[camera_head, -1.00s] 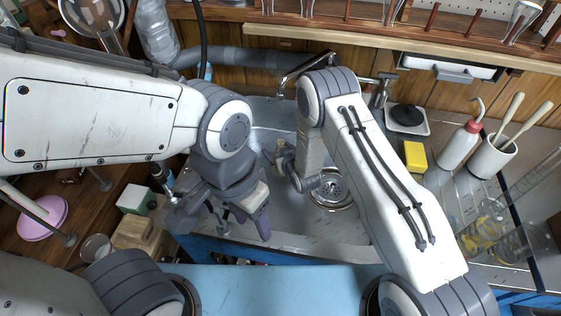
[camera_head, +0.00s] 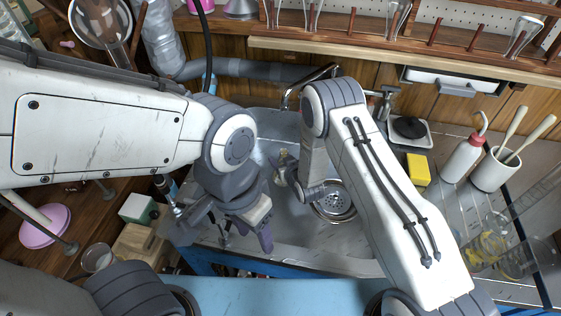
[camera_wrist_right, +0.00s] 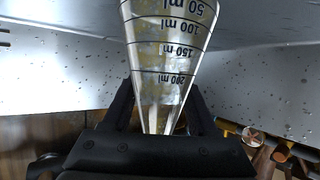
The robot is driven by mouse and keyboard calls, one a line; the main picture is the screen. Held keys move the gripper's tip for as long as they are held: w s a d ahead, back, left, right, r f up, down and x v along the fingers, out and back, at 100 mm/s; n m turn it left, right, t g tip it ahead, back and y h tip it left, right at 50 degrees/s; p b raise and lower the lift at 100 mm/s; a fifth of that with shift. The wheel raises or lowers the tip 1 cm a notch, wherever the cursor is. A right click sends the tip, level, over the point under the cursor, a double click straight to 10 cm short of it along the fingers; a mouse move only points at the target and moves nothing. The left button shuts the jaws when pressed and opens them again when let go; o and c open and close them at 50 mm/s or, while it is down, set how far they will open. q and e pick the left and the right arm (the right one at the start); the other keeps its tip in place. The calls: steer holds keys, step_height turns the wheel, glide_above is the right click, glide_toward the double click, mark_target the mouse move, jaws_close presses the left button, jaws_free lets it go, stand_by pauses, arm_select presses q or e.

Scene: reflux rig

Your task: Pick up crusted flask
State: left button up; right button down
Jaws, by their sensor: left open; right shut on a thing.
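The crusted flask (camera_wrist_right: 168,50) is a clear conical glass with dark millilitre marks and yellowish-brown stains. It fills the middle of the right wrist view. My right gripper (camera_wrist_right: 161,100) is shut on it, with one black finger on each side. In the head view the right gripper (camera_head: 286,170) is over the sink, left of the drain, and its arm hides most of the flask. My left gripper (camera_head: 225,232) is open and empty, lower and to the left, over the sink's near left edge.
The metal sink (camera_head: 300,236) has a drain (camera_head: 334,203) and a tap (camera_head: 308,82). A yellow sponge (camera_head: 418,170), a wash bottle (camera_head: 463,156) and a white cup (camera_head: 492,170) stand to the right. Glassware (camera_head: 488,240) lies at far right. A wooden rack (camera_head: 440,55) runs along the back.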

steer(key=shift+r, duration=1.75)
steer(key=s+d+r+p, duration=0.4)
steer(key=d+r, duration=0.6)
steer(key=r, duration=0.1)
steer(key=shift+s+d+r, duration=0.25)
steer(key=shift+d+r, duration=0.15)
steer(key=shift+r, duration=0.1)
steer(key=s+d+r+m+h+p, duration=0.1)
steer(key=d+r+p, duration=0.3)
steer(key=r, duration=0.4)
steer(key=d+r+m+t+h+p, duration=0.1)
steer(key=d+r+m+h+p, duration=0.2)
steer(key=r, duration=0.5)
steer(key=shift+s+d+m+h+p, duration=0.3)
steer(key=shift+s+d+h+p, duration=0.1)
steer(key=shift+d, duration=0.5)
